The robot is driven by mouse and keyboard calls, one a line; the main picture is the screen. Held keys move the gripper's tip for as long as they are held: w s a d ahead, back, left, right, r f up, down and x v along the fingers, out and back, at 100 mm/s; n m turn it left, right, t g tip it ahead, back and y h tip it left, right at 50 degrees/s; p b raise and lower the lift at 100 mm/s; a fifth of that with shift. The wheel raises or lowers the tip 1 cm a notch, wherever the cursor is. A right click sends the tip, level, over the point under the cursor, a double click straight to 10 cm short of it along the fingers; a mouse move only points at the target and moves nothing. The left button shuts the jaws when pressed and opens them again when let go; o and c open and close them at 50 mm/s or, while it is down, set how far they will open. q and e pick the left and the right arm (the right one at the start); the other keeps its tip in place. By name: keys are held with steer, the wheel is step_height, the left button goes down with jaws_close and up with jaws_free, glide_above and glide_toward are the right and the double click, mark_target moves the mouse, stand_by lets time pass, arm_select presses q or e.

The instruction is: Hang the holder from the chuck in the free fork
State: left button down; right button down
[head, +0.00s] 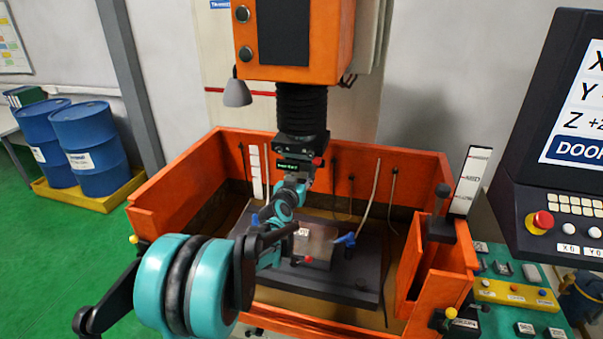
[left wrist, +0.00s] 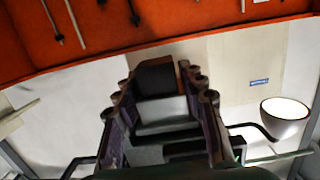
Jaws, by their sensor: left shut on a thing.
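I cannot tell whether the holder still touches the chuck. In the left wrist view, the left gripper (left wrist: 160,115) has its fingers on both sides of a pale block, the holder (left wrist: 160,108), with a dark block at its end. My right gripper is not in view. I cannot make out the free fork.
The orange tank (head: 168,190) surrounds the dark work table (head: 345,270), which carries a metal block (head: 316,243) and a blue-handled clamp (head: 346,240). A grey lamp (head: 236,93) hangs left of the ram. A control panel (head: 560,150) stands at right, blue drums (head: 88,137) at left.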

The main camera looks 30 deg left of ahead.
arm_select(q)
steer(key=f+v, duration=0.2)
steer(key=v, duration=1.1)
steer(key=shift+p, duration=0.3)
stand_by(0.8)
steer(key=shift+d, duration=0.1)
stand_by(1.3)
